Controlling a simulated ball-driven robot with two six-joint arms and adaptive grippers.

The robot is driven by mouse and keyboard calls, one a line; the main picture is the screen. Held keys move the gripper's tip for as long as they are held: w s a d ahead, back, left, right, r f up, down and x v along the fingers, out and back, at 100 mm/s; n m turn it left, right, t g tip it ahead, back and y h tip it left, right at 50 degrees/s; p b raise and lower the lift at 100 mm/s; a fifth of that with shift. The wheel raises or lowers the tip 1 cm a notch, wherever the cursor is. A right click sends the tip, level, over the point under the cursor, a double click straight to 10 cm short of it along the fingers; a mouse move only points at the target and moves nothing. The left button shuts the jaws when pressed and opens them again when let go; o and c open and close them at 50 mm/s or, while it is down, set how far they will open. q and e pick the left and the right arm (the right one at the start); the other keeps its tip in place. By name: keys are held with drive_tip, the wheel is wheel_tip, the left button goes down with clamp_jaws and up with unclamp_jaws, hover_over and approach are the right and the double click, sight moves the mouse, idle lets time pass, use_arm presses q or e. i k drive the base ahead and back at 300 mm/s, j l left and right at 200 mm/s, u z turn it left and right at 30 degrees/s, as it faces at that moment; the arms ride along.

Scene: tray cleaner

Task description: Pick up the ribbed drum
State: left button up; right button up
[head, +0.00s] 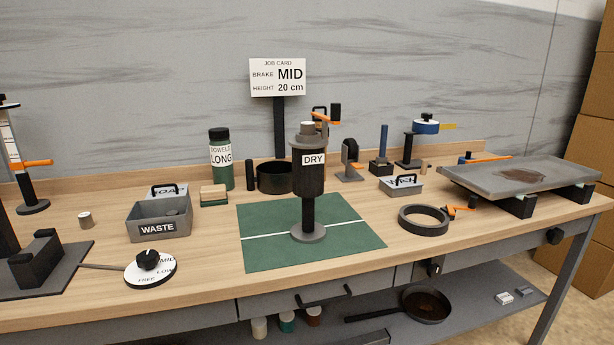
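I cannot make out ribs on any object, so I cannot tell for sure which one is the ribbed drum. A dark cylindrical body labelled DRY (311,180) is held upright on a post with a round foot, on the green mat (265,254). A black round pot (274,177) stands behind the mat. Neither of my grippers is in view.
A grey WASTE bin (157,230) and a dial (149,269) stand left of the mat. A dark ring (423,220) and a raised grey tray (480,180) with a brown stain are to the right. The mat's front part is clear.

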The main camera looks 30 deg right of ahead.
sight(308, 152)
drive_tip(key=i+l+z, duration=0.2)
drive_tip(key=l, duration=0.35)
drive_tip(key=i+l+z, duration=0.2)
drive_tip(key=i+l, duration=0.25)
drive_tip(key=k+j, duration=0.15)
drive_tip(key=j, duration=0.15)
drive_tip(key=k+j, duration=0.1)
drive_tip(key=j, duration=0.2)
